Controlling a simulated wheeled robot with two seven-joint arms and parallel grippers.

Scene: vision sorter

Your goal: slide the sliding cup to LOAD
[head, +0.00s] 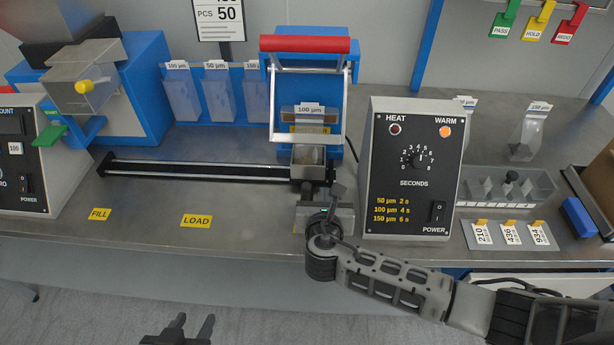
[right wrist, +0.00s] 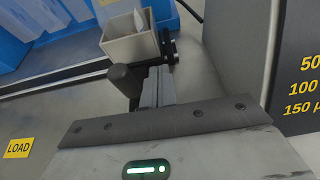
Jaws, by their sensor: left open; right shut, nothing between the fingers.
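The sliding cup (head: 307,160), a small square open-topped box, stands at the right end of the black two-bar rail (head: 200,171), below the red-handled press. It shows in the right wrist view (right wrist: 131,46) with something pale inside. A dark knob (right wrist: 122,80) is on its near side. The yellow LOAD label (head: 196,221) lies on the bench, left of the cup and in front of the rail. My right gripper (head: 337,190) is shut and empty; its fingers (right wrist: 158,80) are just right of the knob, and contact cannot be told. My left gripper (head: 190,330) is open and empty, low in front of the bench.
The HEAT/WARM control box (head: 412,170) stands close to the right of my right gripper. The red-handled press (head: 309,46) rises above the cup. A FILL label (head: 99,214) lies further left. The bench front around LOAD is clear.

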